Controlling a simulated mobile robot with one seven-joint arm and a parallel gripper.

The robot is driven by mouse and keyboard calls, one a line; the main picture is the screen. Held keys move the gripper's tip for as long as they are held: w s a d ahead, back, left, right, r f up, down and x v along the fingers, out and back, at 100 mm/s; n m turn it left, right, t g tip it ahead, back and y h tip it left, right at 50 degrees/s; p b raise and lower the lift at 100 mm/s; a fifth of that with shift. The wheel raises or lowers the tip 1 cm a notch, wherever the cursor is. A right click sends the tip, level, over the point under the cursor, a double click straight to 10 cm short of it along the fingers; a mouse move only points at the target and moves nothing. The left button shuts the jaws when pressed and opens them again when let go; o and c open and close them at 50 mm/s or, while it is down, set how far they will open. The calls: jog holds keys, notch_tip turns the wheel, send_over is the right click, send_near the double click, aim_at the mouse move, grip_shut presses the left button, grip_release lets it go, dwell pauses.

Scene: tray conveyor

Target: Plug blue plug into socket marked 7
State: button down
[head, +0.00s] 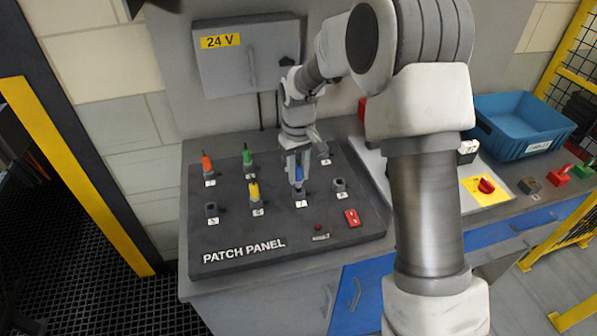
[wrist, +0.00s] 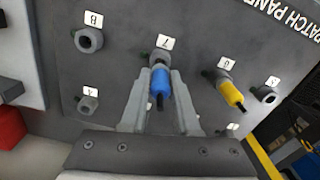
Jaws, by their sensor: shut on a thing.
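The blue plug (head: 299,174) is upright between the fingers of my gripper (head: 298,167). My gripper is shut on it, and in the wrist view the fingers (wrist: 161,100) stand on both sides of the blue plug (wrist: 160,86). The plug is lined up with the grey socket marked 7 (head: 299,192), in the front row of the patch panel (head: 230,230). In the wrist view the plug's lower end meets the collar of socket 7 (wrist: 160,57). I cannot tell how deep it sits.
A yellow plug (head: 254,192) stands in socket 6, left of socket 7. Orange (head: 206,163) and green (head: 247,157) plugs stand in the back row. Sockets 5 (head: 211,208) and 8 (head: 340,184) are empty.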

aim_at(299, 179)
jog(key=shift+f+b, duration=0.95)
jog(key=shift+f, duration=0.6)
jog(key=c, duration=0.6)
grip_release()
jog(key=shift+r, duration=0.15)
notch_tip(299, 179, up, 16)
jog(key=shift+r+p, duration=0.1)
jog(key=shift+p, duration=0.3)
jog(key=shift+r, duration=0.5)
